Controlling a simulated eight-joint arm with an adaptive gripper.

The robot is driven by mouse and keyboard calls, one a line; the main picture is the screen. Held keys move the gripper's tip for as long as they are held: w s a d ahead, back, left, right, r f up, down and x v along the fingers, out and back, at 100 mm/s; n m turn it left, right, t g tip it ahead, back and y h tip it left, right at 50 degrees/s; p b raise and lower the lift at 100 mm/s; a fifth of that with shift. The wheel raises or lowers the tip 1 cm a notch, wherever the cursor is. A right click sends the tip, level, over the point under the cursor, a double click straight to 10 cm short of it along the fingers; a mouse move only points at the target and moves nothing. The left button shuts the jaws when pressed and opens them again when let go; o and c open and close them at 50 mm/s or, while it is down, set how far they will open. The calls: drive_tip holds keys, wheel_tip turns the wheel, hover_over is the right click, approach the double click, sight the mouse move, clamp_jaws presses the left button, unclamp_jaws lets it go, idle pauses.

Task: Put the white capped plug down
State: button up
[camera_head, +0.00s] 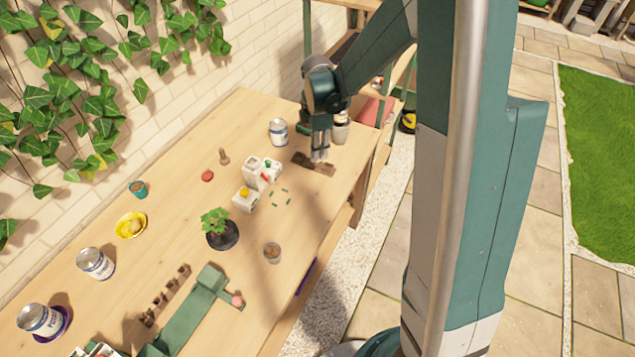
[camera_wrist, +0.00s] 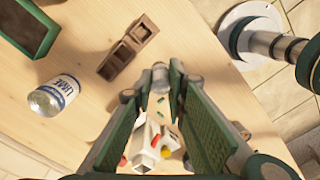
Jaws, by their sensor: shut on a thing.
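My gripper (camera_head: 320,150) hangs over the far right part of the wooden table, close by a brown slotted wooden block (camera_head: 314,165). In the wrist view my gripper (camera_wrist: 160,82) has a small pale grey-white piece (camera_wrist: 160,74) between its fingertips, which looks like the white capped plug. The fingers hide much of it, and its cap cannot be made out. The brown block (camera_wrist: 128,48) shows beyond the fingertips, up and to the left, apart from the plug. I cannot tell how high the plug is above the table.
A labelled can (camera_head: 278,132) and a white pot (camera_head: 340,130) stand near my gripper. Bare tabletop (camera_head: 318,200) lies right of the green bits.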

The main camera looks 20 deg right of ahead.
sight(318, 163)
drive_tip(key=shift+f, duration=3.1)
drive_tip(key=shift+f, duration=0.1)
drive_tip(key=shift+f+b, duration=0.4)
drive_tip(key=shift+f, duration=1.35)
drive_tip(key=shift+f, duration=0.2)
drive_tip(key=o, duration=0.8)
drive_tip(key=shift+r, duration=0.25)
drive_tip(key=shift+r+p, duration=0.5)
drive_tip(key=shift+r, duration=5.45)
